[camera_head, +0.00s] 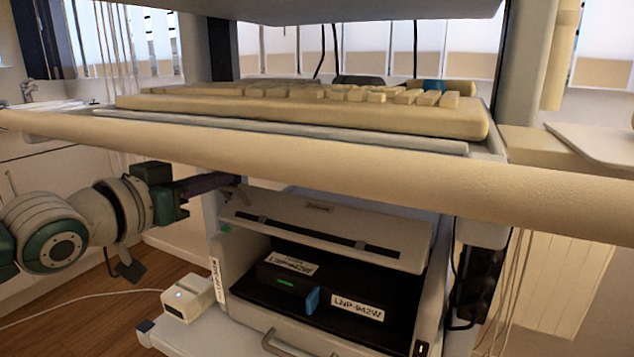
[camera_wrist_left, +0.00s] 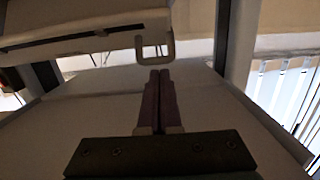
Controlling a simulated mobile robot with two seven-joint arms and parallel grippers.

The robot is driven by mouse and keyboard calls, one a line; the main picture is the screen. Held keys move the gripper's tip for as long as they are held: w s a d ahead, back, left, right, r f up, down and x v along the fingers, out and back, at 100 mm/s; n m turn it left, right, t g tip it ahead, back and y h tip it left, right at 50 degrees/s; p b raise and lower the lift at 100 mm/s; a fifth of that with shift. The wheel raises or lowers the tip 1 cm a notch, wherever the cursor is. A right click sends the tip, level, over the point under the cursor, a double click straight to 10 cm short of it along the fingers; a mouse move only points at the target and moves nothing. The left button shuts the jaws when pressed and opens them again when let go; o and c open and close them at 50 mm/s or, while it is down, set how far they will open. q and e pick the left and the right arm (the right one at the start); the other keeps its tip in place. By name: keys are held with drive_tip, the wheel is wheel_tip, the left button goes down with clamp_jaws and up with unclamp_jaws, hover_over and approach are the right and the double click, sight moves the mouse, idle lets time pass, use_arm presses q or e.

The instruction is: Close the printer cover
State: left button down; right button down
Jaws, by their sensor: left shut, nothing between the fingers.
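The printer (camera_head: 228,262) stands on a low shelf under the keyboard tray. Its pale cover (camera_head: 330,232) is raised and tilted, showing the dark inside with a label, a green mark and a blue tab. My left gripper (camera_head: 238,181) reaches in from the left beneath the tray's front bar, with its tips by the cover's upper left end. Its fingers (camera_wrist_left: 160,75) are shut and empty in the left wrist view, just below a pale hooked piece (camera_wrist_left: 155,46). I cannot tell whether they touch it. My right gripper is not in view.
A thick beige bar (camera_head: 330,165) crosses above the printer, with a keyboard (camera_head: 300,105) on the tray behind it. A small white device (camera_head: 188,300) stands left of the printer. A dark post with cables (camera_head: 480,280) stands to the right.

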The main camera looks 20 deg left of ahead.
use_arm(q)
drive_tip(key=shift+w, duration=0.35)
drive_tip(key=shift+f, duration=0.15)
drive_tip(key=shift+s+f+t+b, duration=0.6)
drive_tip(key=shift+s+f+b, duration=0.3)
drive_tip(key=shift+b, duration=0.65)
drive_tip(key=s+f+t+b, duration=0.1)
drive_tip(key=f+b, duration=0.4)
drive_tip(key=b, duration=0.5)
drive_tip(key=s+f+t+b, duration=0.2)
drive_tip(key=f+t+b, duration=0.2)
drive_tip(key=b, duration=0.6)
drive_tip(key=s+f+t+h+b, duration=0.1)
drive_tip(key=s+f+t+b, duration=0.1)
drive_tip(key=f+b, duration=0.6)
drive_tip(key=shift+a+f+t+b, duration=0.1)
drive_tip(key=shift+a+t+b, duration=0.15)
drive_tip(key=shift+t+b, duration=0.75)
drive_tip(key=shift+b, duration=0.55)
drive_tip(key=shift+w, duration=0.35)
